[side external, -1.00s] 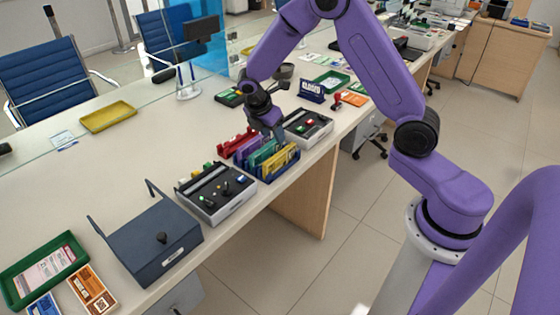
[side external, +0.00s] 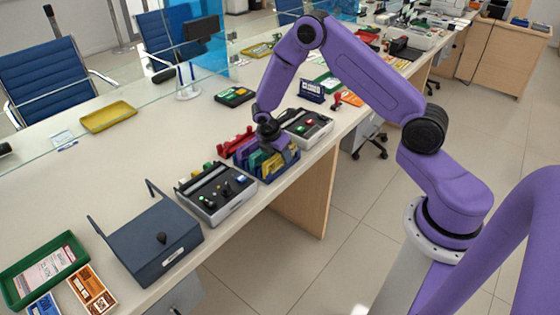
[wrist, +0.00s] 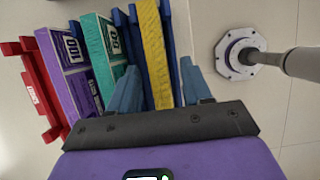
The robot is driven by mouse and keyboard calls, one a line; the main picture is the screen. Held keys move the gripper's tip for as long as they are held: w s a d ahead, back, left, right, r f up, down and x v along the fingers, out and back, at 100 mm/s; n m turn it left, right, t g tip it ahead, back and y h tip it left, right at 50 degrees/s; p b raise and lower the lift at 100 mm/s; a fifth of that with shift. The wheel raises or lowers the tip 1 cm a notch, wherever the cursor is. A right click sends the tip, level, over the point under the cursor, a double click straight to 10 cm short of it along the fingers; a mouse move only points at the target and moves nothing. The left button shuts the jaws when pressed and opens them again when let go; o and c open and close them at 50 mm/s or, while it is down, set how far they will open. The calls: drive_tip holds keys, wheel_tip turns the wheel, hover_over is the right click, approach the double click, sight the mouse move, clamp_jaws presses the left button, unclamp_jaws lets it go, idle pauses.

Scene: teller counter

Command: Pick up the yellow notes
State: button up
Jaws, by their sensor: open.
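The yellow notes (side external: 273,163) stand on edge in the front slot of a blue divided rack near the counter's front edge. In the wrist view the yellow notes (wrist: 153,45) run as a narrow strip between my two blue fingertips. My gripper (wrist: 158,68) is open, with one finger on each side of the strip; I cannot tell whether either touches it. In the side view my gripper (side external: 279,143) is down over the rack and hides part of the notes.
Teal notes (wrist: 112,40) and purple notes (wrist: 74,65) stand in the slots beside the yellow ones, close to one finger. A red rack (wrist: 37,88) is beyond them. Device trays (side external: 216,192) and (side external: 307,126) flank the rack. Open floor lies past the counter edge.

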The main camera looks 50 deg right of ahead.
drive_tip(key=shift+f, duration=0.15)
clamp_jaws()
